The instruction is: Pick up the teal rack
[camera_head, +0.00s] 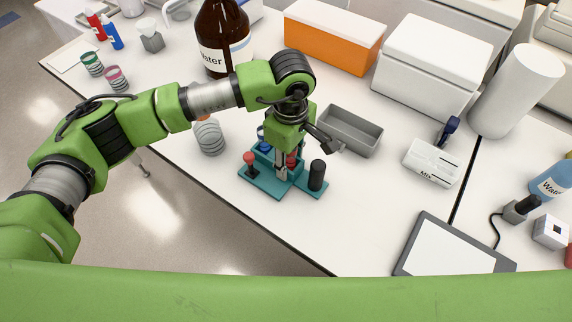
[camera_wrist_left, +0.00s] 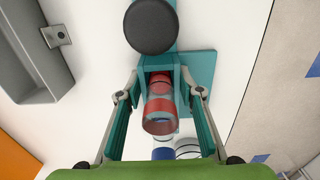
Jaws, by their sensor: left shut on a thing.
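The teal rack (camera_head: 259,183) stands on the white table near its front edge. It bears red-banded and blue-capped tubes, a red-topped piece (camera_head: 250,160) at its left and a black cylinder (camera_head: 317,175) at its right. My left gripper (camera_head: 283,172) points down over the rack's middle, its fingers shut on it. In the left wrist view, the fingers (camera_wrist_left: 160,98) flank the teal rack body (camera_wrist_left: 205,68) on both sides, with the red-banded tube (camera_wrist_left: 158,112) between them. Whether the rack touches the table is hard to tell. My right gripper is not in view.
A grey tray (camera_head: 350,133) lies just behind the rack. A large brown bottle (camera_head: 212,45) and striped round containers (camera_head: 209,137) stand to the left. A white device (camera_head: 432,162) and a tablet (camera_head: 452,250) are to the right. Table is clear between rack and tablet.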

